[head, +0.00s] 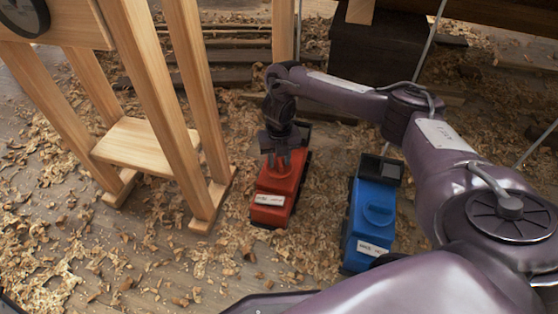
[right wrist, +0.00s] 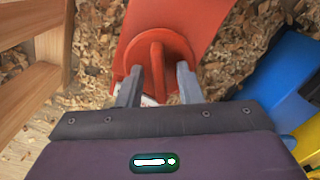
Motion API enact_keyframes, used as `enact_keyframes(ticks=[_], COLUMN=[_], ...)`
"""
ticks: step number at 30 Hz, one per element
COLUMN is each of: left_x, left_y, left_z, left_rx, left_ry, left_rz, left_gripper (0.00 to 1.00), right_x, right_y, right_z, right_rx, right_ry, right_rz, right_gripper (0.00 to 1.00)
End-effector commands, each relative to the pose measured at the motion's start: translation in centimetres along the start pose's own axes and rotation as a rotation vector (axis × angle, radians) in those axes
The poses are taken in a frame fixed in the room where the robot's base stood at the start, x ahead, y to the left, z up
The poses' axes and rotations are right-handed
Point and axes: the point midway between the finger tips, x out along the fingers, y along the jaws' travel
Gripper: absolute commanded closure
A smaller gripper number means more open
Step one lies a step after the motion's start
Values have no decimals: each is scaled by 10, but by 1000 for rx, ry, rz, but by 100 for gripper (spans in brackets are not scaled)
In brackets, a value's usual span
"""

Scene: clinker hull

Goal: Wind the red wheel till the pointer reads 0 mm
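The red wheel (right wrist: 157,60) is a round knob with a raised fin, on top of a red jack-like unit (head: 274,186) that stands on the floor and has a white label. My right gripper (head: 284,158) points down over the knob. In the right wrist view its two fingers (right wrist: 158,88) are open, one on each side of the fin, with gaps visible. In the head view the gripper partly covers the knob. I cannot make out a pointer or a millimetre scale. My left gripper is not in view.
A similar blue unit (head: 371,215) with a blue knob stands to the right. A wooden trestle (head: 150,148) stands close on the left, with a dark round disc (head: 24,15) at its top. Wood shavings cover the floor. A dark block (head: 375,55) stands behind.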

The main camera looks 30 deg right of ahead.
Motion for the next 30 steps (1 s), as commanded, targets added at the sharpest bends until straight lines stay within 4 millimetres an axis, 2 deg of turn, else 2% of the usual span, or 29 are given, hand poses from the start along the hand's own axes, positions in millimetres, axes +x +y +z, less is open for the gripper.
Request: enact_keyframes(ticks=[3, 10, 20, 26, 30], left_x=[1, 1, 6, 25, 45], left_y=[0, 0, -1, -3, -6], left_z=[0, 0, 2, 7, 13], left_rx=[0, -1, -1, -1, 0], left_ry=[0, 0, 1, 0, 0], left_rz=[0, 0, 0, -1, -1], left_gripper=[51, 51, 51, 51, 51], right_x=[-1, -1, -2, -6, -7], right_y=[0, 0, 0, 0, 0], right_z=[0, 0, -1, -1, -2], right_rx=[0, 0, 19, 100, 201], right_ry=[0, 1, 2, 4, 5], right_rz=[0, 0, 0, 0, -2], right_gripper=[70, 100, 100, 100, 100])
